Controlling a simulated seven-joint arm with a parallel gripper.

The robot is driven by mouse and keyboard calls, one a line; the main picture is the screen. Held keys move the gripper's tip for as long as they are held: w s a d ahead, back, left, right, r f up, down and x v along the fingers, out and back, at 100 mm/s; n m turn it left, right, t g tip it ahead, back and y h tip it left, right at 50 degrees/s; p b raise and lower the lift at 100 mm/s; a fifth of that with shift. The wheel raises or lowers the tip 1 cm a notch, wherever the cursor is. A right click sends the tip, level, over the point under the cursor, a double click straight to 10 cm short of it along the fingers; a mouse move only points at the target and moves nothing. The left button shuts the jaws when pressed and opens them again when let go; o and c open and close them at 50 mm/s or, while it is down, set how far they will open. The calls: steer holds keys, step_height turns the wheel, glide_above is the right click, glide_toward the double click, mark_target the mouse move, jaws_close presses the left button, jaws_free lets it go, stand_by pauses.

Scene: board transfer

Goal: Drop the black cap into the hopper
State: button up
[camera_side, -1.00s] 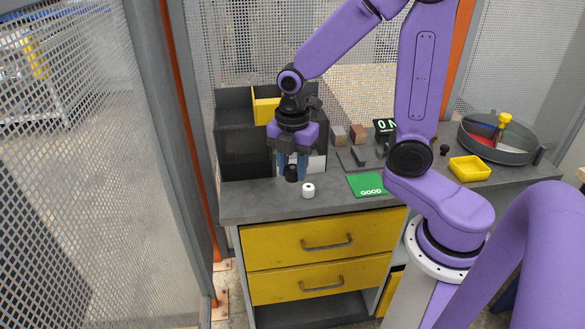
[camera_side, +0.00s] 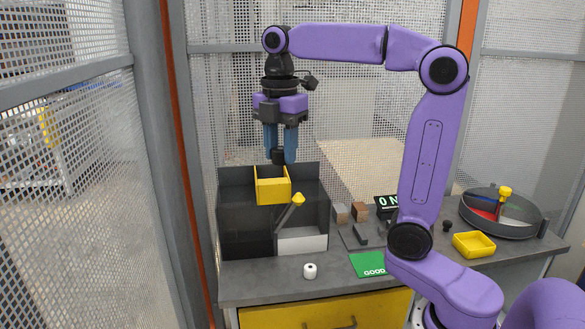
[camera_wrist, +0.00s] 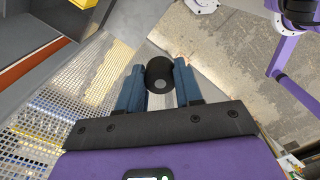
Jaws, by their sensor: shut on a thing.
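My gripper (camera_side: 280,150) is raised high and pointing down, with its blue fingers shut on the black cap (camera_side: 278,156). In the wrist view the round black cap (camera_wrist: 160,73) sits between the fingertips. The yellow hopper (camera_side: 273,191) is an open-topped box on the dark machine at the back left of the bench. In the side view the cap hangs just above the hopper's top, apart from it. The picture does not settle how well they line up in depth.
A lever with a yellow knob (camera_side: 299,198) leans beside the hopper. A white cap (camera_side: 310,271) stands on the bench front, left of the green GOOD pad (camera_side: 368,264). A yellow tray (camera_side: 473,245) and a divided round bin (camera_side: 510,220) are at the right.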

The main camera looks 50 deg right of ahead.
steer(key=w+d+f+m, duration=0.1)
steer(key=w+d+m, duration=0.6)
steer(key=w+d, duration=0.9)
step_height(320, 180, down, 11)
steer(key=shift+s+d+f, duration=0.15)
steer(key=shift+s+d, duration=0.15)
steer(key=shift+d, duration=0.15)
steer(key=o, duration=1.1)
steer(key=shift+d, duration=0.1)
step_height(320, 180, up, 12)
